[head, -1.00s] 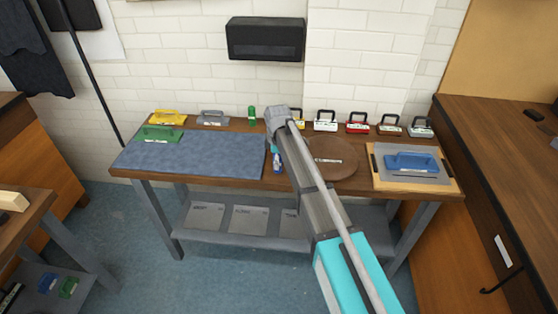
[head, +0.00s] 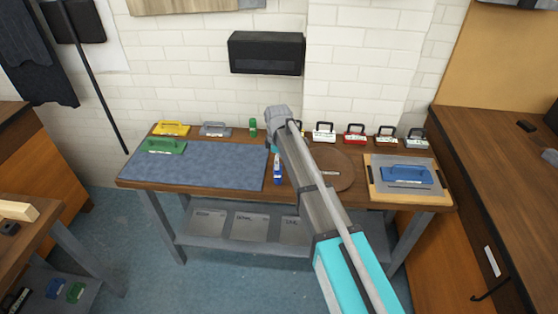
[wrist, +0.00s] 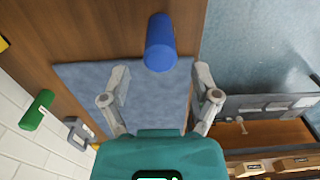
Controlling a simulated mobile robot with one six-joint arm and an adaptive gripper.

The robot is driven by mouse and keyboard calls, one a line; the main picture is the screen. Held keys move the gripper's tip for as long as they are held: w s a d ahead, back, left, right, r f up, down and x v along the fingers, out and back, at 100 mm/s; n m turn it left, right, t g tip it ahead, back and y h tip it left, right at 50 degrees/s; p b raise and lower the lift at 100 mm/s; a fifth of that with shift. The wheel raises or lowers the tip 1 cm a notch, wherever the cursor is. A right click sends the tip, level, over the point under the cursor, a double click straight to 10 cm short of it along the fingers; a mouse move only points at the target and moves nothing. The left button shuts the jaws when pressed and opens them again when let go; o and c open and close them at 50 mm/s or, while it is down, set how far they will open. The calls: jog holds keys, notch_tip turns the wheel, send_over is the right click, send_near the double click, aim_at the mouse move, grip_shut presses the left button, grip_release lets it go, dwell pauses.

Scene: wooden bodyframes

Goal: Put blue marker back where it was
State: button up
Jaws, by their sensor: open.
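The blue marker (head: 278,175) stands on the wooden workbench (head: 152,186), between the blue-grey mat (head: 205,165) and the round brown board (head: 337,168). In the wrist view the blue marker (wrist: 160,42) shows as a blue cylinder just beyond the fingertips, centred between them, with no visible contact. My gripper (wrist: 161,74) is open and empty. In the head view my arm reaches over the bench and hides most of the gripper.
A green marker (head: 253,127) stands at the bench's back edge. Yellow, grey and green trowel-like tools lie on and behind the mat. Several handled blocks (head: 355,134) line the back right. A blue tool (head: 405,175) lies on a board at right.

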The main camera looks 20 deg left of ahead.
jog(key=shift+r+p, duration=2.7)
jog(key=shift+r, duration=0.35)
jog(key=shift+d, duration=0.1)
jog(key=s+d+m, duration=0.3)
jog(key=d+m, duration=0.2)
jog(key=d, duration=0.8)
jog(key=s+d+m, duration=0.2)
jog(key=d+m, duration=0.3)
jog(key=d, duration=0.7)
jog(key=s+d+m, duration=0.5)
jog(key=s+d, duration=0.1)
jog(key=d, duration=0.3)
jog(key=s+d+m, duration=0.5)
jog(key=s+d, duration=0.1)
jog(key=d, duration=0.3)
jog(key=shift+d+m, duration=0.25)
jog(key=shift+m, duration=0.15)
